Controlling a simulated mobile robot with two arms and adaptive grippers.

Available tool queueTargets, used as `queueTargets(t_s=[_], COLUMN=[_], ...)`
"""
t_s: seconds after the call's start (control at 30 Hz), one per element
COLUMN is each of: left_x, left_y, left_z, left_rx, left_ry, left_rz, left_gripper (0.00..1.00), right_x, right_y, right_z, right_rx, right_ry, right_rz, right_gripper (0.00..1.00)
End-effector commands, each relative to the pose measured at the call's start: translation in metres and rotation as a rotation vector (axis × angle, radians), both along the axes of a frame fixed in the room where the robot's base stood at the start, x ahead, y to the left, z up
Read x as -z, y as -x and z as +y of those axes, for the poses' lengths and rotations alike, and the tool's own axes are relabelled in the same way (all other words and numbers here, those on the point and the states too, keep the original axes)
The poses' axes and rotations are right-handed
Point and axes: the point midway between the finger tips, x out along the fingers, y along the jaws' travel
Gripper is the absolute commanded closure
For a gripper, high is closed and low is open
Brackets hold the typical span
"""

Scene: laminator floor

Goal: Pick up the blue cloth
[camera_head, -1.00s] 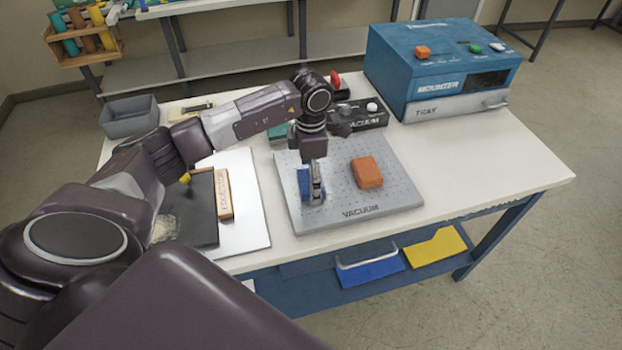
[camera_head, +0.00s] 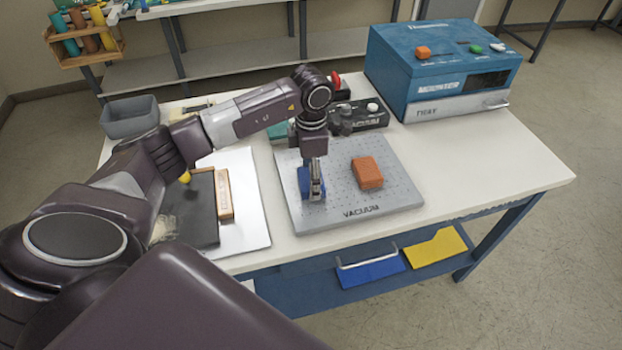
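The blue cloth (camera_head: 304,182) shows as a small blue patch on the left part of the grey perforated vacuum plate (camera_head: 350,205). My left gripper (camera_head: 316,192) points down over the plate, right at the cloth, and hides part of it. The fingers are seen nearly edge-on, so I cannot tell whether they are closed on the cloth or only beside it. My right gripper is not in view.
An orange block (camera_head: 367,173) lies on the plate, right of my gripper. A black vacuum box (camera_head: 368,115) stands behind, a blue machine (camera_head: 440,65) at the back right. A black board with a wooden-edged tool (camera_head: 224,195) lies left. The table's right side is clear.

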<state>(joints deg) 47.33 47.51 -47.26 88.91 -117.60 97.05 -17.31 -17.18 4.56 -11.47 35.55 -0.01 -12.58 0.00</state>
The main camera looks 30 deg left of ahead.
Motion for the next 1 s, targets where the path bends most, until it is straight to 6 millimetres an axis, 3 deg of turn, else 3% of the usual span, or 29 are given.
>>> queueTargets(t_s=[0.27,0.6,0.8,1.0], left_x=[-0.044,-0.150,-0.180,-0.193], left_y=[-0.002,-0.001,-0.001,0.000], left_z=[0.001,0.001,0.001,0.001], left_rx=[0.000,-0.001,-0.001,-0.001], left_ry=[-0.001,-0.003,-0.003,-0.001], left_rz=[-0.008,-0.006,-0.004,0.000], left_gripper=[0.56,0.56,0.56,0.56], right_x=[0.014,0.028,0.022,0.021], right_y=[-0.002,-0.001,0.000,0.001], right_z=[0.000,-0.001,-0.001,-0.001], right_rx=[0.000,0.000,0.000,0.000], right_ry=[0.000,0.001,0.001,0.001], right_rz=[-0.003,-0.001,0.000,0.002], right_gripper=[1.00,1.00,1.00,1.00])
